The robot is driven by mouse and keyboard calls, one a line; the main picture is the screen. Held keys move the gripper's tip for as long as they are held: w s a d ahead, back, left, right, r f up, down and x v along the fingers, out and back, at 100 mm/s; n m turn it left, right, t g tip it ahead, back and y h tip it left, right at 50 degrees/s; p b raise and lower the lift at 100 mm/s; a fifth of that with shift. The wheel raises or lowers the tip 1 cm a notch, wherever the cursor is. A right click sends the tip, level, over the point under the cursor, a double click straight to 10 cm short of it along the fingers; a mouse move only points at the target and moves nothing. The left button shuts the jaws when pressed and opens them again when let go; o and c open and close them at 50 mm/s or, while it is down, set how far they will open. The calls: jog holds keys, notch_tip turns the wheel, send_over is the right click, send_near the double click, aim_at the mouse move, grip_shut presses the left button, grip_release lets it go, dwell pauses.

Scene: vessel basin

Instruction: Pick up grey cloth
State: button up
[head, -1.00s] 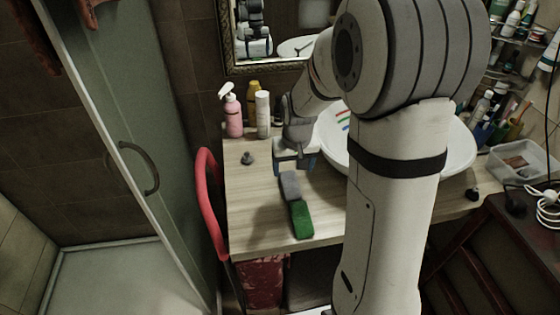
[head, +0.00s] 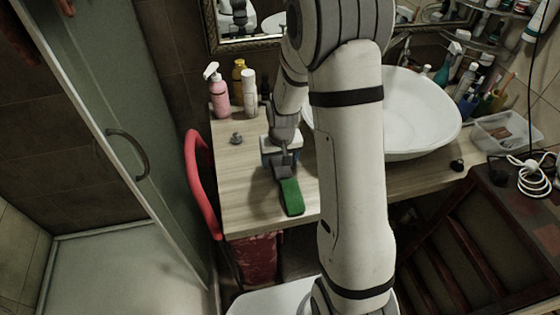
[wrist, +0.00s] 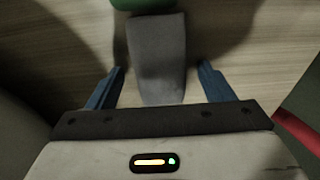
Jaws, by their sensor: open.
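The grey cloth (wrist: 158,48) lies on the wooden counter and shows as a folded grey block in the wrist view. It lies between the two blue fingers of my gripper (wrist: 161,68), with a visible gap on each side. My gripper is open and points down at it; I cannot tell how high the fingertips are above the wood. In the head view my gripper (head: 281,158) is over the cloth and mostly hides it. A green block-like item (head: 291,197) lies end to end with the cloth, on the front side.
A pink pump bottle (head: 218,92), a white bottle (head: 249,92) and a small dark stopper-like object (head: 236,139) stand to the left. The white basin (head: 425,112) is on the right. A red chair back (head: 196,170) stands by the counter's left edge. The counter (head: 240,205) is clear at front left.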

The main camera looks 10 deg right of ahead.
aim_at(280, 159)
jog(key=c, duration=1.1)
jog(key=shift+r, duration=0.1)
jog(key=shift+c, duration=0.2)
notch_tip(280, 159, up, 10)
jog(key=b, duration=0.1)
jog(key=o, duration=0.5)
jog(key=shift+c, duration=0.2)
jog(key=c, duration=0.3)
jog(key=shift+p, duration=0.6)
